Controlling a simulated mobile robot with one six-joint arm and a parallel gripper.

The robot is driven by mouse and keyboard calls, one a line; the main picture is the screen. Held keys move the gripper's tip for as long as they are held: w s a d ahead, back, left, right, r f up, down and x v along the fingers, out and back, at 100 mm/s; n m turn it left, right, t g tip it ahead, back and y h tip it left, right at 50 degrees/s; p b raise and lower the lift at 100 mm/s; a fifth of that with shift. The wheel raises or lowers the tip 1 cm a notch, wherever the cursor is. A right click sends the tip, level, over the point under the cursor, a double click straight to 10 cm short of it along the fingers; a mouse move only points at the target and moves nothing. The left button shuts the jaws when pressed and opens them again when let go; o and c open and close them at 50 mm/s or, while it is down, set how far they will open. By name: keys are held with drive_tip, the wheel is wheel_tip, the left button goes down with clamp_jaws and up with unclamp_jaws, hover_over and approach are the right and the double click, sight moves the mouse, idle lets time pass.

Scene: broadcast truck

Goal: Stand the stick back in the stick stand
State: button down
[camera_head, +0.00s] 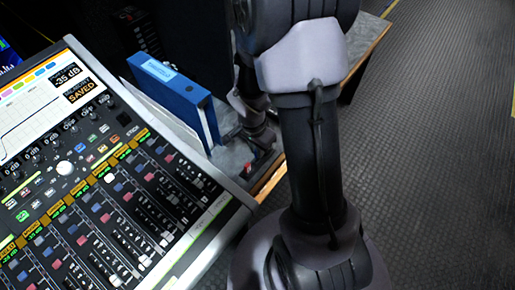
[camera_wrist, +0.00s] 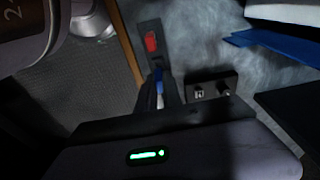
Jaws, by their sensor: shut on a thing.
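In the wrist view, my gripper (camera_wrist: 160,93) is shut on a small stick (camera_wrist: 159,77) with a blue end and a pale part between the dark fingers. A dark, narrow stand (camera_wrist: 152,26) lies just beyond the fingertips, with a red stick (camera_wrist: 151,42) upright in it. The held stick's blue end is close to the stand's near end; I cannot tell whether they touch. In the head view, my gripper (camera_head: 250,135) is low over the grey desktop, and the red stick (camera_head: 248,167) shows beside it. The held stick is not clear there.
A small black box (camera_wrist: 212,86) with metal fittings sits right of the fingers. A blue binder (camera_head: 175,95) stands upright left of my gripper, behind the mixing console (camera_head: 190,240). The desk's wooden edge (camera_head: 270,178) borders open floor (camera_head: 430,150) on the right.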

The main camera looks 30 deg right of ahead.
drive_tip(key=shift+f+b, duration=0.85)
drive_tip(key=shift+f, duration=0.4)
idle(0.4)
drive_tip(key=c, duration=1.4)
unclamp_jaws()
drive_tip(key=shift+c, duration=0.2)
wheel_tip(320, 180, up, 17)
drive_tip(key=a+p, duration=0.2)
drive_tip(key=p, duration=0.6)
drive_tip(key=shift+s+r, duration=0.15)
drive_tip(key=shift+s, duration=0.2)
